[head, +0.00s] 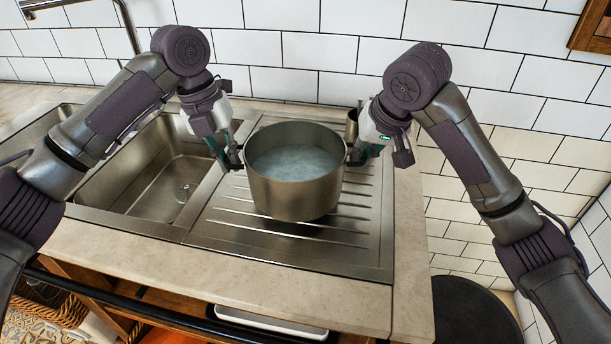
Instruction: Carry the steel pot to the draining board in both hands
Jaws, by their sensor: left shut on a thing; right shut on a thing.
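The steel pot (294,193) is upright over the ridged draining board (232,239), right of the sink basins. It looks filled with a pale bluish, cloudy content. Shadow shows below the pot; I cannot tell whether its base touches the board. My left gripper (236,163) is shut at the pot's left side, where its handle is mostly hidden by the fingers. My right gripper (354,158) is shut at the pot's right side, and the handle there is also mostly hidden.
The sink basin (150,172) lies left of the board, with a tap (128,25) behind it. A small metal container (352,122) stands behind the pot, partly hidden by my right gripper. A tiled wall (300,50) closes the back. The counter's front edge (250,290) is clear.

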